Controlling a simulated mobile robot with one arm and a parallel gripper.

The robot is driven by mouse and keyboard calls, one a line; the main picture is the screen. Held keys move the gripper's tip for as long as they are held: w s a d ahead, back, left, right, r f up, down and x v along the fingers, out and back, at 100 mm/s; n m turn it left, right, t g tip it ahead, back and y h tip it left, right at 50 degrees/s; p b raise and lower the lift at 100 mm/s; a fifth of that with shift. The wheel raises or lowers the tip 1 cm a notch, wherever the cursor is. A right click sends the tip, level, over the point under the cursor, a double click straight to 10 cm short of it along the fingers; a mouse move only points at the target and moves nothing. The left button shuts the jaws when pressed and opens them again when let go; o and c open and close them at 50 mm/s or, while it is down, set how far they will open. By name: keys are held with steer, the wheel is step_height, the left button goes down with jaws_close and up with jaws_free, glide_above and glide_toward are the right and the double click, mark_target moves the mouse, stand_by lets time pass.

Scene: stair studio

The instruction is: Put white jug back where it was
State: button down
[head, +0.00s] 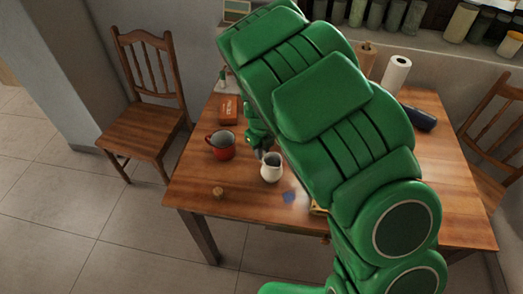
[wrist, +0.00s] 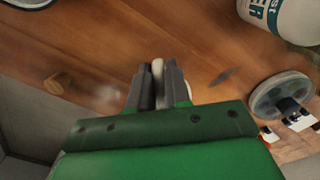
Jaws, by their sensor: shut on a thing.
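The white jug (head: 271,168) is at the front middle of the wooden table in the head view, upright, with a dark opening. My gripper (head: 260,150) is at its upper left side, partly hidden by my green arm. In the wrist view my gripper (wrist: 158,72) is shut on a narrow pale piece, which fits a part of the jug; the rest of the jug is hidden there. I cannot tell whether the jug touches the table.
A red mug (head: 221,145) stands left of the jug, with a brick-red box (head: 229,110) behind. A cork-coloured piece (head: 218,192) lies front left, a blue patch (head: 289,197) right of the jug. A paper roll (head: 396,75) and dark cylinder (head: 418,118) are at the back right.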

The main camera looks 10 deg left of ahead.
steer(key=shift+f, duration=0.1)
steer(key=c, duration=1.1)
jaws_free()
step_height(320, 180, up, 12)
steer(key=shift+r, duration=0.1)
steer(key=shift+o, duration=0.4)
